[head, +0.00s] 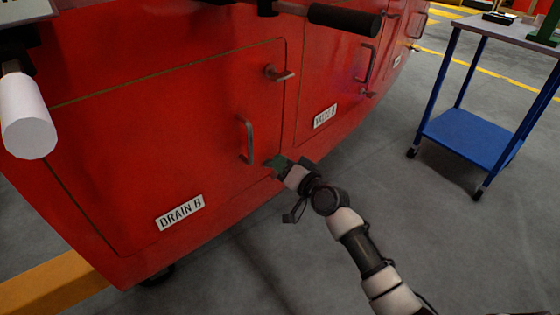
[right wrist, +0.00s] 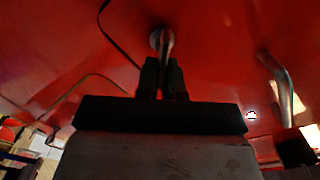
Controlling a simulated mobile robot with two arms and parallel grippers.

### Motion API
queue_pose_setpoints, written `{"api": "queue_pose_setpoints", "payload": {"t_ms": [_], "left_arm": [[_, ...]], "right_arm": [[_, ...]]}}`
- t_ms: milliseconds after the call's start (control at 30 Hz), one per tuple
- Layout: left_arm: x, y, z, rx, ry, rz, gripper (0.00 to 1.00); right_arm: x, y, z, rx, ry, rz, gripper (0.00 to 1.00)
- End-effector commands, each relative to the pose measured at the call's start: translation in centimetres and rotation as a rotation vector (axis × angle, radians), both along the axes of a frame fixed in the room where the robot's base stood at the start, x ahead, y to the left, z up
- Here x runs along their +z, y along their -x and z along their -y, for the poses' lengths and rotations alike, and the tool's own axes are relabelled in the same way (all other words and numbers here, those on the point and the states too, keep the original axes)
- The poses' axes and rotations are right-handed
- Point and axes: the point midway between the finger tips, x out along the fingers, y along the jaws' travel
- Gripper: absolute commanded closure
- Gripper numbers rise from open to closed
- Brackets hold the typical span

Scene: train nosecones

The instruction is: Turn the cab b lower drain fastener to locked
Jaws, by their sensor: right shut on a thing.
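The red drain B hatch (head: 150,130) carries a "DRAIN B" label (head: 180,212) near its bottom. My right gripper (head: 277,163) is at the lower right edge of this hatch and hides the lower fastener in the head view. In the right wrist view, the lower drain fastener (right wrist: 160,40) shows as a round metal boss with a short lever. The lever runs down between the dark fingers of my right gripper (right wrist: 163,75), which are shut on it. The lever's exact angle is hard to tell. My left gripper is not in view.
The upper fastener (head: 279,73) sits higher on the same hatch edge. A grab handle (head: 246,140) is close beside my right gripper. Another labelled hatch (head: 335,80) lies to the right. A wheeled cart with a blue shelf (head: 470,138) stands at right; grey floor lies between.

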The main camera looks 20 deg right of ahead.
Motion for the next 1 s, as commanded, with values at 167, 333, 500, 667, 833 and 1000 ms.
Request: {"api": "queue_pose_setpoints", "payload": {"t_ms": [167, 333, 500, 667, 833, 1000], "left_arm": [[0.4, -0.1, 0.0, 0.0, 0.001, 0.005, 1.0], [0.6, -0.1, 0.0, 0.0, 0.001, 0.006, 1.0], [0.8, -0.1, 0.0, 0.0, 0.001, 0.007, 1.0], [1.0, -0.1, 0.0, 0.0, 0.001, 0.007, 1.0], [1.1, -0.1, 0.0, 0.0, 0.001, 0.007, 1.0], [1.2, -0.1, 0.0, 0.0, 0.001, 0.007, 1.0]], "right_arm": [[-0.1, -0.1, 0.3, -0.002, -0.152, -0.066, 1.0], [-0.5, -0.2, 0.5, -0.002, -0.301, -0.133, 1.0], [-0.8, -0.3, 0.6, -0.002, -0.441, -0.197, 1.0], [-1.0, -0.3, 0.7, -0.003, -0.555, -0.248, 1.0], [-1.3, -0.4, 0.8, -0.003, -0.65, -0.289, 1.0], [-1.4, -0.4, 0.8, -0.003, -0.713, -0.317, 1.0]]}}
